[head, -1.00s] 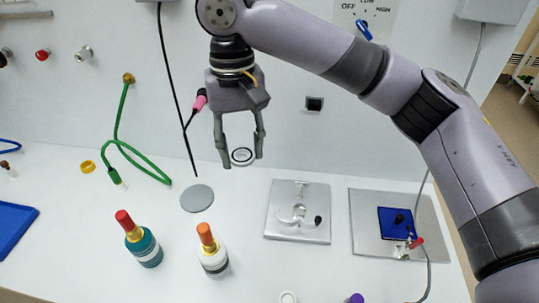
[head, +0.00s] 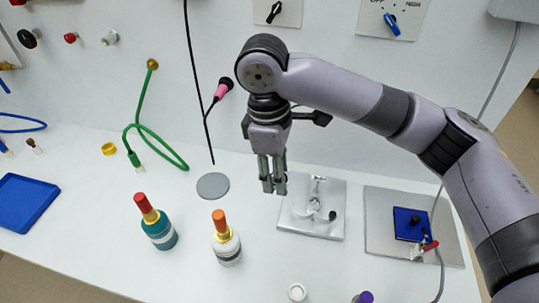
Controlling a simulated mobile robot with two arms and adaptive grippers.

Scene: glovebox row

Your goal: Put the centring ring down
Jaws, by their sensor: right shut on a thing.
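My right gripper (head: 273,190) hangs with its fingers pointing down above the white bench, between a grey round disc (head: 213,186) and a metal plate with a small fitting (head: 298,222). Its fingers now appear nearly side-on and close together. The centring ring, a thin dark-and-light ring seen between the fingertips a second ago, is hidden by the fingers now. The gripper is shut on it. My left gripper is not in view.
A teal bottle (head: 160,231) and a white bottle (head: 227,246) stand in front. A white ring-shaped piece (head: 297,291) lies at the front. A blue pad (head: 411,224) lies on a metal plate at right. A green hose (head: 140,110) and black cable hang behind.

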